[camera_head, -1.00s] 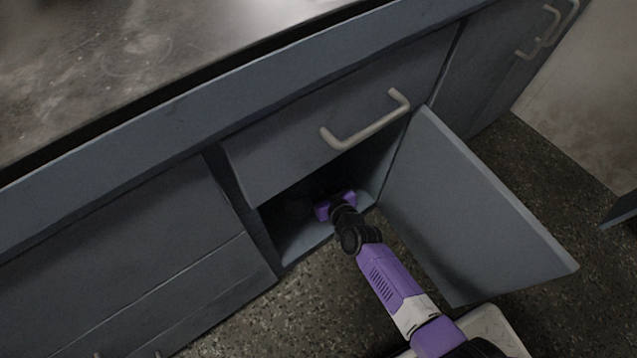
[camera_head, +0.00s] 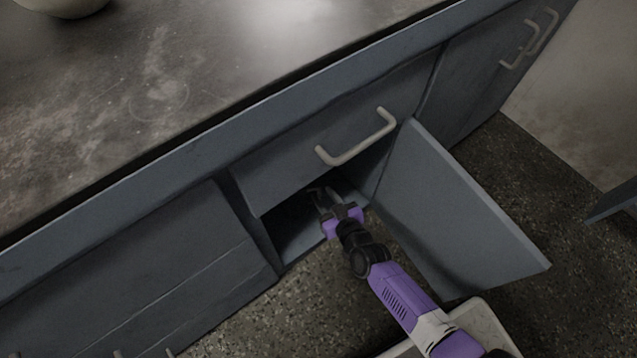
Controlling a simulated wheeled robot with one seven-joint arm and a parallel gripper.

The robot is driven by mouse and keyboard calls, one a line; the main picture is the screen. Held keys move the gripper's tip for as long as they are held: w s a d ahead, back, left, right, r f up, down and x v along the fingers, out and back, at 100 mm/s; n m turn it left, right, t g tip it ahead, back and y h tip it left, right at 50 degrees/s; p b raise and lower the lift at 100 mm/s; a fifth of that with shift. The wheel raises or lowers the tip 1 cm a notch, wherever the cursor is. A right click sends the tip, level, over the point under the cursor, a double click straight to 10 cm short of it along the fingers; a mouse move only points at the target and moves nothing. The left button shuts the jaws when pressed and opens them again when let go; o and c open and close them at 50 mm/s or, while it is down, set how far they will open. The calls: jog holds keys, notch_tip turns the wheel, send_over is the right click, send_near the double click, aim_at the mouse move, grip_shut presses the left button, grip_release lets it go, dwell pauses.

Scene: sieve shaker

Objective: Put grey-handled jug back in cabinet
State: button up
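The cabinet (camera_head: 290,240) stands open below a drawer front, its door (camera_head: 455,215) swung out to the right. My gripper (camera_head: 322,195) is at the cabinet opening, pointing inward, with its dark fingers apart. Nothing shows between the fingers. The inside of the cabinet is dark. I cannot make out the grey-handled jug; if it is inside, shadow and the drawer front hide it.
The drawer front with its bar handle (camera_head: 356,138) hangs right above the opening. The worktop (camera_head: 200,85) runs above, with a pale round vessel (camera_head: 62,5) at its top left. Speckled floor (camera_head: 275,310) lies in front.

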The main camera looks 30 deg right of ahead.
jog(key=p+v, duration=0.2)
jog(key=v, duration=0.3)
jog(key=shift+s, duration=0.3)
jog(key=w+d+r+v, duration=0.1)
jog(key=r+v, duration=0.1)
jog(key=v, duration=0.8)
jog(key=w+d+r+v, duration=0.1)
jog(key=d+r+v, duration=0.1)
jog(key=v, duration=0.8)
jog(key=s+a+r, duration=0.1)
jog(key=s+r, duration=0.2)
jog(key=r, duration=0.4)
jog(key=s+a+r, duration=0.1)
jog(key=s+r, duration=0.3)
jog(key=r, duration=0.3)
jog(key=s+a+r+t, duration=0.1)
jog(key=s+r, duration=0.3)
jog(key=r, duration=0.3)
jog(key=shift+s+a+r, duration=0.25)
jog(key=shift+a, duration=0.1)
